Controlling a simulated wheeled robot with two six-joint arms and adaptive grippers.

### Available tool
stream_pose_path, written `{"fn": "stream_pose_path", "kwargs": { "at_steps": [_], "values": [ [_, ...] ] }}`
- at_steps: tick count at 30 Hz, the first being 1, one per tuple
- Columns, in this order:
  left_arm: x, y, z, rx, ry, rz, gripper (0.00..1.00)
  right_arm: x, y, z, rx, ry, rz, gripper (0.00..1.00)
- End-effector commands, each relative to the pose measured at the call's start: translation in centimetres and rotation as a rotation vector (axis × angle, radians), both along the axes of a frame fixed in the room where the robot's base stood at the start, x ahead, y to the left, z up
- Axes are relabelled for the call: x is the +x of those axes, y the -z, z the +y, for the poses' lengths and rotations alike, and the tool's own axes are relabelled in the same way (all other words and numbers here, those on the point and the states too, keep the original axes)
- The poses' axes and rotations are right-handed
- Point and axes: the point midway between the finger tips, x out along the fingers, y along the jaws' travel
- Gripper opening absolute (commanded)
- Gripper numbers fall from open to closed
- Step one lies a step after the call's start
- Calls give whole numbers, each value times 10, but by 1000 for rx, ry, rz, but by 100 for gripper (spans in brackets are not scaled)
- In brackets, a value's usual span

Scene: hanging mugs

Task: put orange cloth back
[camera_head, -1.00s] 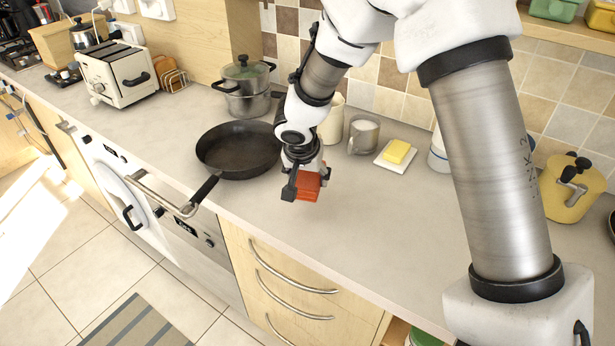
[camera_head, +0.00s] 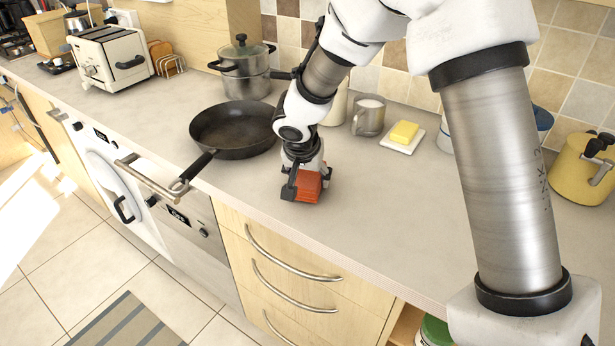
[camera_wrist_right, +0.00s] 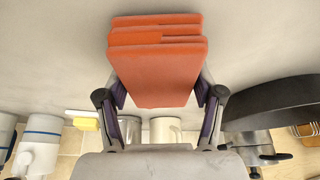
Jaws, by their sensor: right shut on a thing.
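The orange cloth (camera_head: 308,187) is a folded, layered block low over the countertop (camera_head: 360,215), to the right of the frying pan. My right gripper (camera_head: 302,190) is shut on it. In the right wrist view the cloth (camera_wrist_right: 157,65) sits between the two fingers of the gripper (camera_wrist_right: 160,105), its folded layers at the far end. I cannot tell whether the cloth touches the counter. My left gripper does not show.
A black frying pan (camera_head: 236,130) stands left of the gripper, its handle toward the counter's front edge. A glass mug (camera_head: 369,116) and a white dish with yellow butter (camera_head: 404,133) stand behind. The counter in front and to the right is clear.

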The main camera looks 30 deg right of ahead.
Motion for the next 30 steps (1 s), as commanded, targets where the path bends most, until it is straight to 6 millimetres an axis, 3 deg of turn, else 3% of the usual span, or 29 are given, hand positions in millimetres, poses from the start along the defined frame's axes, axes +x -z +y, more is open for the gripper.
{"fn": "stream_pose_path", "kwargs": {
  "at_steps": [21, 22, 24, 30],
  "values": [
    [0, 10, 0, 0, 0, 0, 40, 0, 7, 0, 0, -1, 0, 33],
    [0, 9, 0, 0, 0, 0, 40, 0, 7, 0, 0, -1, 0, 70],
    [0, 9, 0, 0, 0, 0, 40, 0, 6, 0, 0, -1, 0, 95],
    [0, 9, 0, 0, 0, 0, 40, 0, 6, 0, 0, -1, 0, 96]
  ]
}}
